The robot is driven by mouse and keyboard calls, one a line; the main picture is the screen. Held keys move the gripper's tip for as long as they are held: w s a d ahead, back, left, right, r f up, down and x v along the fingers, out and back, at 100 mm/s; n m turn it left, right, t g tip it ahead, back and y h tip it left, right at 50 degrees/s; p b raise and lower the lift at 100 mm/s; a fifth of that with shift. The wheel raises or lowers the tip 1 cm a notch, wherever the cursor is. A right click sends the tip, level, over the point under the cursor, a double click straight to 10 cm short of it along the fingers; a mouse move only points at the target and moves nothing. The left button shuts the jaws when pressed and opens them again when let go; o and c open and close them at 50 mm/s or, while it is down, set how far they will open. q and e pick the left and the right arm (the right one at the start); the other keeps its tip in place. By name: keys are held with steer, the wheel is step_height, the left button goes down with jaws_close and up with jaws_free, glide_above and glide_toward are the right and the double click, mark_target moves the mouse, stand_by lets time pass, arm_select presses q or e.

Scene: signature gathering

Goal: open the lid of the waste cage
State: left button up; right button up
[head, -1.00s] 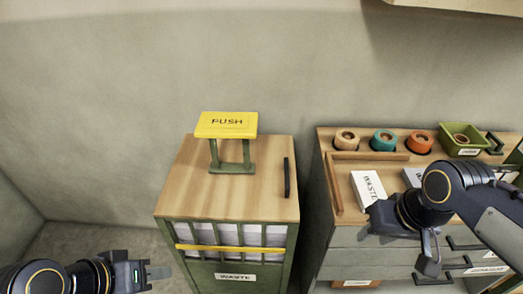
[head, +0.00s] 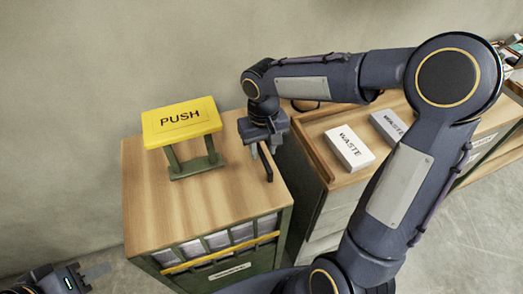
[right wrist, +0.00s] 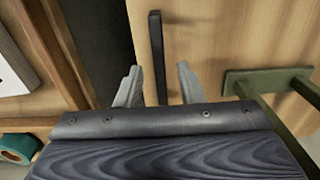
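The waste cage (head: 205,228) is a green barred cabinet with a yellow bar across its front. Its wooden lid (head: 150,205) lies flat and closed on top. A thin black handle (head: 267,166) stands near the lid's right edge; it also shows in the right wrist view (right wrist: 156,50). My right gripper (head: 263,152) is open above the handle, pointing down. In the right wrist view its two fingers (right wrist: 158,90) lie on either side of the handle, with gaps. My left gripper (head: 95,271) is at the lower left, away from the cage; its finger opening is unclear.
A yellow PUSH plate (head: 181,121) on a green stand rises from the lid, left of my right gripper. A wooden-topped cabinet (head: 330,122) stands to the right across a narrow gap, bearing white WASTE blocks (head: 349,147). A teal ring (right wrist: 18,148) shows in the right wrist view.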

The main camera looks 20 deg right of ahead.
steer(key=shift+f, duration=0.9)
steer(key=shift+s, duration=0.1)
jaws_close()
